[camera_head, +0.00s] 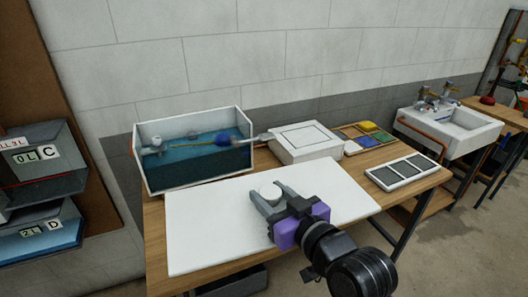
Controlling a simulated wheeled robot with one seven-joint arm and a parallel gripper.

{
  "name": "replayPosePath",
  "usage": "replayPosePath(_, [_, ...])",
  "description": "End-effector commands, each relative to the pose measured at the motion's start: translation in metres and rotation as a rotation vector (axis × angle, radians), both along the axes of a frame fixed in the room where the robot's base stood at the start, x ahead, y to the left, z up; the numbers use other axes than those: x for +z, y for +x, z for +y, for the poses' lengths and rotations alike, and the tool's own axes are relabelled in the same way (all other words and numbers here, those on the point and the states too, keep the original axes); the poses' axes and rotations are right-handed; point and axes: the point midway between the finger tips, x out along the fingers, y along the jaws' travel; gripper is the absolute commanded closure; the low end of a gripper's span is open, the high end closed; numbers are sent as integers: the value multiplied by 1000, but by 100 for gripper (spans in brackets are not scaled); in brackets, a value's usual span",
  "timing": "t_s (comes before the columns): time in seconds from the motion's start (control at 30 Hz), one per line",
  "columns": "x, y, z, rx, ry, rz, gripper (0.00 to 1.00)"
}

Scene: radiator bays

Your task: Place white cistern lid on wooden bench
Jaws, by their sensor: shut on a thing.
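The white cistern lid (215,225) is a large flat white panel with a round knob (270,190) on top. It is level over the front of the wooden bench (410,192), and I cannot tell whether it touches the wood. My gripper (268,197) comes in from the lower right, its grey fingers shut around the knob. The open cistern (160,178) stands behind the lid at the back left of the bench, with blue-green water, a float and fittings showing inside.
A white box (305,148), a tray of coloured compartments (362,137) and a framed grey panel tray (400,172) occupy the bench's back and right. Labelled bins (45,232) hang at left. A white sink (460,130) stands at right, with open floor in front.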

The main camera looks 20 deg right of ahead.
Motion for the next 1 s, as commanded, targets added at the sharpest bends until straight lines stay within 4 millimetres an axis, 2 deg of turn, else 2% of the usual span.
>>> replayPosePath(0.03, [-26,-10,1,-7,2,13,100])
replayPosePath(0.17, [-88,-32,2,-29,4,18,100])
replayPosePath(0.3, [-163,-59,2,-57,0,17,100])
replayPosePath(0.4, [-209,-76,2,-76,-1,14,100])
replayPosePath(0.53, [-257,-92,1,-96,-2,9,100])
replayPosePath(0.73, [-306,-109,0,-120,-1,3,100])
replayPosePath(1.0, [-304,-109,-1,-123,0,-4,100])
